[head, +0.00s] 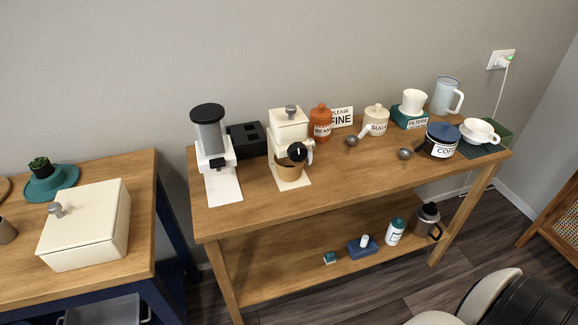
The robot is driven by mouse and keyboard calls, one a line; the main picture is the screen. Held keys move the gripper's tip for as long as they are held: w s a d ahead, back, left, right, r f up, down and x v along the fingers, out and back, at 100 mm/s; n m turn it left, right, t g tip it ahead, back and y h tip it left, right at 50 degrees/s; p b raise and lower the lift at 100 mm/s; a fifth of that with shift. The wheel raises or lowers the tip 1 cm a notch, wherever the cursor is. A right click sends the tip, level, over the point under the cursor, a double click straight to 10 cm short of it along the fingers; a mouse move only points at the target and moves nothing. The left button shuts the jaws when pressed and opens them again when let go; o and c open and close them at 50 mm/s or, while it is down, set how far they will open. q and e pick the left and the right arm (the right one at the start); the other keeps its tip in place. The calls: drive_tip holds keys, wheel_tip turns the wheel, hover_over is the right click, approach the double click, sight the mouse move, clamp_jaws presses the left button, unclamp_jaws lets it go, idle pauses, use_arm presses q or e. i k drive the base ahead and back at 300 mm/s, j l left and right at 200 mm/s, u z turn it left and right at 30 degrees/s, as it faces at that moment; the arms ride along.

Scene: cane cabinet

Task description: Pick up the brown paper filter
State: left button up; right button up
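I cannot make out a brown paper filter for certain. A teal box labelled FILTERS (410,123) stands toward the back right of the wooden table, with a white cup-shaped dripper (412,101) on top of it. A tan cup-shaped thing (289,170) sits under the cream grinder (289,127) at the middle of the table; I cannot tell if it is paper. Neither of my grippers is in view.
The wooden table (370,174) also holds a coffee machine (211,140), an orange bean jar (320,123), a sugar jar (376,119), a blue-lidded coffee jar (441,140), a white cup (479,131) and a pale pitcher (446,95). Its front middle is clear. A cream box (85,228) stands on the left table.

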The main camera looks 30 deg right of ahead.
sight(289, 171)
drive_tip(key=i+j+z, duration=0.1)
drive_tip(key=j+z, duration=0.2)
drive_tip(key=j, duration=0.3)
drive_tip(key=j+z, duration=0.3)
drive_tip(key=j, duration=0.35)
